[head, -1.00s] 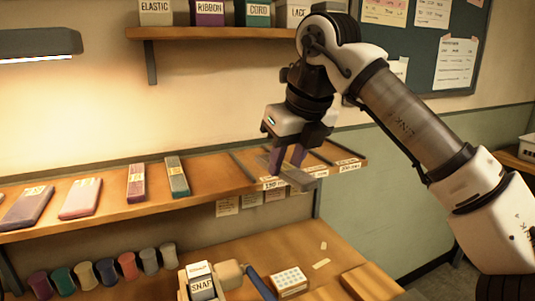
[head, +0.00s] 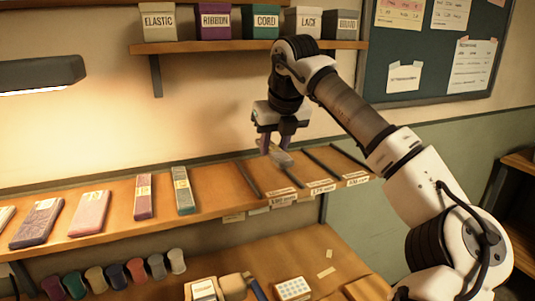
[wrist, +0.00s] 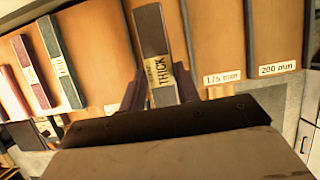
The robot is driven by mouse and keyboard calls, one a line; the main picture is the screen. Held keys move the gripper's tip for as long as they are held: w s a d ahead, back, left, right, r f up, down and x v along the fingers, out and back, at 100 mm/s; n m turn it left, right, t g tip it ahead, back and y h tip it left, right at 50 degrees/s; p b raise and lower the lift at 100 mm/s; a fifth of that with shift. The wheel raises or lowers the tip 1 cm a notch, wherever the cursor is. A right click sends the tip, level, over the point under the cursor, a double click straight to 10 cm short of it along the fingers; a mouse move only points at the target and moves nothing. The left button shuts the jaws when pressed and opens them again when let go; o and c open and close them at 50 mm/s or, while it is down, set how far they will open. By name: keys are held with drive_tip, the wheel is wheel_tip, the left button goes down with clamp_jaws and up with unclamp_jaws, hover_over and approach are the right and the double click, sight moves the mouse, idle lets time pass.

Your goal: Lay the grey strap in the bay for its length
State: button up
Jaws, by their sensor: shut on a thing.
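My gripper (head: 275,148) is shut on the grey strap (head: 281,158), a flat bar held above the shelf. In the wrist view the strap (wrist: 151,35) points away from me, with a yellow label reading "THICK" between the fingers. Dark dividers split the right part of the shelf into bays. The strap is over or near the left bay (head: 268,183); I cannot tell its exact height. The 175 mm label (wrist: 222,77) and 200 mm label (wrist: 277,69) show in the wrist view. The left bay's tag (head: 284,200) is hard to read. The bays look empty.
Several wrapped straps lie left on the shelf (head: 115,222), the nearest a teal one (head: 183,190). Labelled boxes stand on the upper shelf (head: 215,47).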

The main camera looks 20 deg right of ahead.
sight(265, 173)
drive_tip(key=w, duration=0.1)
drive_tip(key=w+p, duration=0.1)
drive_tip(key=w, duration=0.1)
drive_tip(key=shift+w+a+r, duration=0.1)
drive_tip(key=shift+w+r, duration=0.1)
drive_tip(key=shift+w, duration=0.1)
drive_tip(key=shift+s+p+x, duration=0.25)
drive_tip(key=shift+p+x, duration=0.15)
drive_tip(key=shift+x, duration=0.75)
drive_tip(key=shift+f, duration=0.75)
wheel_tip(265, 173, down, 3)
drive_tip(key=shift+p, duration=1)
drive_tip(key=shift+w+f, duration=0.15)
drive_tip(key=shift+f, duration=0.25)
drive_tip(key=shift+f, duration=0.1)
